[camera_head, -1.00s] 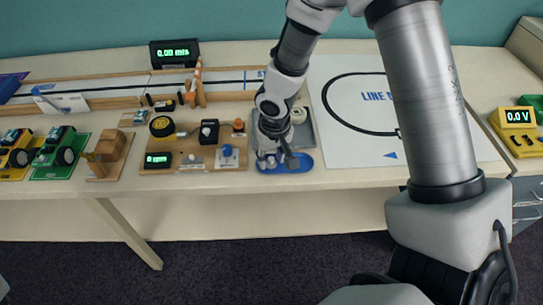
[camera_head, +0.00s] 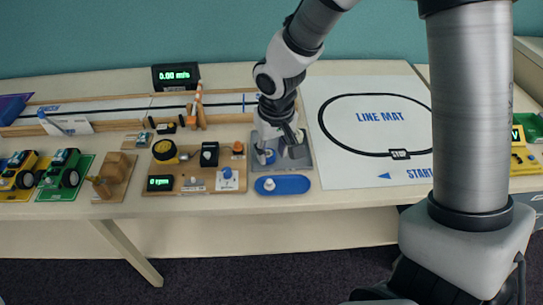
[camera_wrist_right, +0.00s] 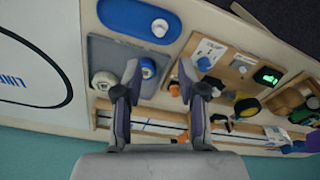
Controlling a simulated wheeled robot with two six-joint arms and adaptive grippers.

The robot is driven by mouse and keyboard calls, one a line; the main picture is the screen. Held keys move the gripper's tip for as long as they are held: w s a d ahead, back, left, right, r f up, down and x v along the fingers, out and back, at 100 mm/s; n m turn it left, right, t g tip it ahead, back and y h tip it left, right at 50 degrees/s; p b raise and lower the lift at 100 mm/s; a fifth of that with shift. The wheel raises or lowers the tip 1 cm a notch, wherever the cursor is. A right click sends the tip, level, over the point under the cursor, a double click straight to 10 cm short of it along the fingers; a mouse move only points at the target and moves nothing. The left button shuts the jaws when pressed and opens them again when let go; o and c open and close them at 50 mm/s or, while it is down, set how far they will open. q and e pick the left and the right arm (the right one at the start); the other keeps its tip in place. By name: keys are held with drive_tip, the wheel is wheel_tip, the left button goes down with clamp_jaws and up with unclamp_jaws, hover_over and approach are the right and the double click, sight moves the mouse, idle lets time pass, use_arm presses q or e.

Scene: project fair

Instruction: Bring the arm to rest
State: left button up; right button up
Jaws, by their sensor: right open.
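My right arm comes in from the upper right in the head view. Its gripper (camera_head: 280,148) points down over the grey tray (camera_head: 307,161), with its fingers apart. The right wrist view shows the open gripper (camera_wrist_right: 160,80) with nothing between its fingertips. In that view the grey tray (camera_wrist_right: 112,55) holds a white round part (camera_wrist_right: 103,81) and a blue-and-white round part (camera_wrist_right: 148,68). The gripper partly covers the tray in the head view. My left gripper is not in view.
A blue oval plate (camera_head: 292,185) with a white knob lies in front of the tray. A wooden board with a yellow-rimmed wheel (camera_head: 164,151) and a switch box (camera_head: 209,154) is to the left. The line mat (camera_head: 350,170) lies flat to the right.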

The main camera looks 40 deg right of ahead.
idle(0.4)
drive_tip(key=s+a+f+g+p, duration=0.2)
drive_tip(key=s+f+g, duration=0.1)
drive_tip(key=s+f, duration=0.95)
drive_tip(key=s+a+f+g+p, duration=0.2)
drive_tip(key=s+a+f+g, duration=0.1)
drive_tip(key=s+f, duration=0.9)
drive_tip(key=w+t, duration=0.2)
drive_tip(key=w+d+n+t, duration=0.1)
drive_tip(key=w+t, duration=0.1)
drive_tip(key=w, duration=0.1)
drive_tip(key=shift+w+d+f+n+t, duration=0.15)
drive_tip(key=shift+n+t, duration=0.15)
